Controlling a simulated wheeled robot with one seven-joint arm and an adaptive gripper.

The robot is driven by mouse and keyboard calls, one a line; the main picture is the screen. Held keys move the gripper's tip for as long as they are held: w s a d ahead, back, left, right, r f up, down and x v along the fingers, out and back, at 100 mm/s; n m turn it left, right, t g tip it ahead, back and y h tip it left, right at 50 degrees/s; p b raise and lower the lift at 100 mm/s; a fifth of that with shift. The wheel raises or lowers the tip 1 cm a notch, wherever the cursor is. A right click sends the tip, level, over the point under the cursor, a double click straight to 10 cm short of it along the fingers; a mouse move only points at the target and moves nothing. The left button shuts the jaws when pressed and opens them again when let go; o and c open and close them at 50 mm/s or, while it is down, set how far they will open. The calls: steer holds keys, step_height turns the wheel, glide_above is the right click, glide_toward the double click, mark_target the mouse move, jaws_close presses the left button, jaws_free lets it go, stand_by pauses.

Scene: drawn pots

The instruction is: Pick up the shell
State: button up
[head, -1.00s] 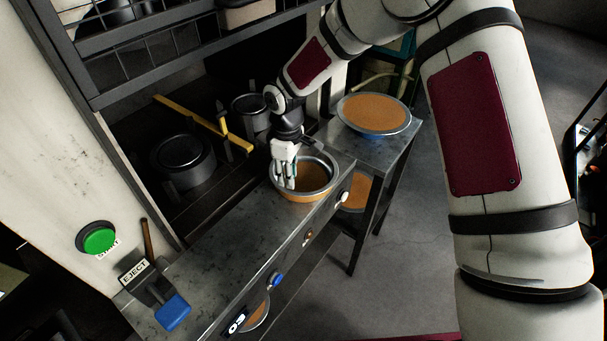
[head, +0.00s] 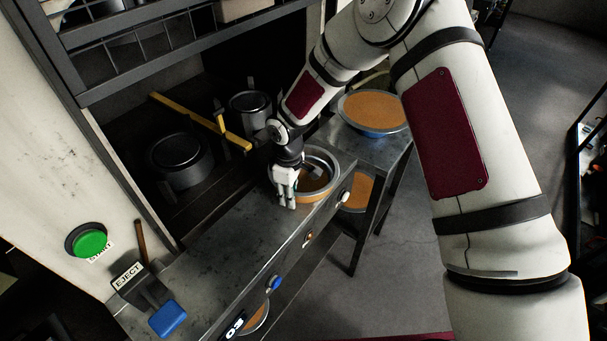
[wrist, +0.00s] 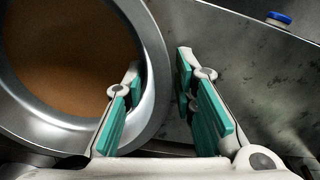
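The shell appears to be the round metal-rimmed pan with a tan-brown inside (head: 326,160), sitting on the grey metal counter. In the wrist view the pan (wrist: 75,50) fills the left side, its curved metal rim running between my fingers. My gripper (head: 284,203) is at the pan's near left edge. In the wrist view my gripper (wrist: 160,78) is open: the left finger is over the inner side of the rim, the right finger outside it, over the counter. A gap shows between the right finger and the rim. I cannot tell how deep the fingertips are.
A larger tan-filled pan (head: 374,112) stands on a side table behind right. Dark pots (head: 181,158) and a yellow bar (head: 200,121) lie in the recess to the left. A green button (head: 89,243) and a blue eject lever (head: 168,318) are at left. The counter between is clear.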

steer(key=shift+c, duration=0.6)
jaws_close()
steer(key=shift+r, duration=0.2)
steer(key=shift+r, duration=1.85)
